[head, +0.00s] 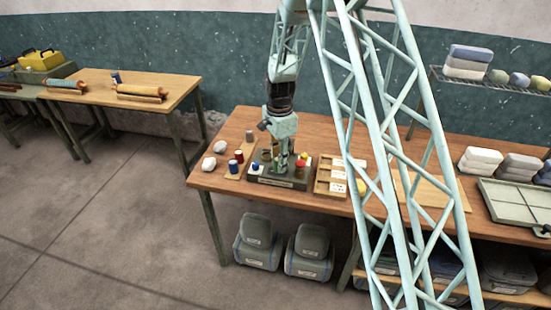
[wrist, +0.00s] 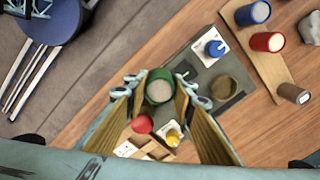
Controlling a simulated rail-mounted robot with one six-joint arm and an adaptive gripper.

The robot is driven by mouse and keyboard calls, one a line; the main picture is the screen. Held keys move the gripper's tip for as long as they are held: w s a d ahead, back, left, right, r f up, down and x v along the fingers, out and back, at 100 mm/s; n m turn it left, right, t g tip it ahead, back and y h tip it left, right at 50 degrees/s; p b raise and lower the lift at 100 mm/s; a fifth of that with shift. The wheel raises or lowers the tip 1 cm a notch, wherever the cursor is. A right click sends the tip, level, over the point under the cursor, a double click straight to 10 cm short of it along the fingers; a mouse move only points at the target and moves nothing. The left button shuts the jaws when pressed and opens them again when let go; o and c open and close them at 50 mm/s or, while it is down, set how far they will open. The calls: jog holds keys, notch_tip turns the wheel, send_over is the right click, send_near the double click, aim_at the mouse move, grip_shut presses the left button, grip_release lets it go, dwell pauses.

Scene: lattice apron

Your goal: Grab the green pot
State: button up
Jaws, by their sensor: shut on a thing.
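The green pot (wrist: 160,92), with a pale top, sits between the two fingertips in the wrist view. My gripper (wrist: 160,84) is shut on it, with one finger on each side. In the head view my gripper (head: 282,168) points down over a dark grey tray (head: 283,183) on the wooden bench; I cannot make out the green pot there. The tray also shows in the wrist view (wrist: 203,66). I cannot tell whether the pot is clear of the tray.
Near the gripper are a blue pot (wrist: 214,47), a brown round piece (wrist: 223,87), a red pot (wrist: 142,123) and a yellow one (wrist: 173,137). A wooden strip (wrist: 262,67) holds blue, red and brown pots. A compartmented wooden box (head: 321,187) stands right of the tray.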

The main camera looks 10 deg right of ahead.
jog(key=shift+s+d+r, duration=0.1)
jog(key=shift+s, duration=0.8)
